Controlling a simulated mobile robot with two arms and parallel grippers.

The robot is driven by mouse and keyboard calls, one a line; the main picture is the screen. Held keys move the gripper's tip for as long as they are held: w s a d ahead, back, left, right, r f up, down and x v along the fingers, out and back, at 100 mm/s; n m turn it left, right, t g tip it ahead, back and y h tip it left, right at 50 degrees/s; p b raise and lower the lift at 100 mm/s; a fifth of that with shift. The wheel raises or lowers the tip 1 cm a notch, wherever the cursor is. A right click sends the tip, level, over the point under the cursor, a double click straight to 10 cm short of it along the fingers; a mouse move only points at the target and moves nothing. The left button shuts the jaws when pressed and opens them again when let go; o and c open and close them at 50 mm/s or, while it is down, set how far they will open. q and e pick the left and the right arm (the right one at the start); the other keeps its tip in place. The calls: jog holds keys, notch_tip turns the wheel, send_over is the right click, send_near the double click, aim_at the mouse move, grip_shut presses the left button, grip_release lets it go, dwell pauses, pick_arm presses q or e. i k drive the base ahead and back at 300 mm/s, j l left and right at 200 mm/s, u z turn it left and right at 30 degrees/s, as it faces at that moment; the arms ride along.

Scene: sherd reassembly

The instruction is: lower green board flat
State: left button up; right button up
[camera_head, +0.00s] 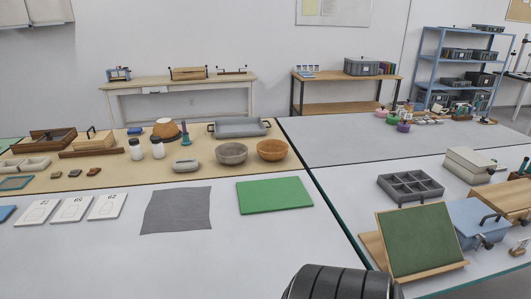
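A bright green board (274,195) lies flat on the white table left of the dark table edge. A darker green board (419,240) with a wooden frame leans upright and tilted back on a wooden stand (371,247) on the right table. Neither of my grippers shows in the head view. A black ribbed rounded part, which seems to be mine, covers the bottom middle of the view.
A grey cloth (177,210) and several white numbered cards (72,208) lie left of the flat board. Two bowls (232,153) stand behind it. A grey divided tray (410,186) and a blue box (478,221) stand near the tilted board. Bare tabletop surrounds the flat board's front.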

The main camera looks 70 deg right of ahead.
aim_at(418, 241)
jog(key=z, duration=0.5)
jog(key=i+z, duration=0.15)
jog(key=z, duration=0.35)
jog(key=j+z, duration=0.15)
jog(key=z, duration=0.35)
jog(key=i+z, duration=0.1)
jog(key=z, duration=0.4)
jog(key=j+z, duration=0.15)
jog(key=z, duration=0.35)
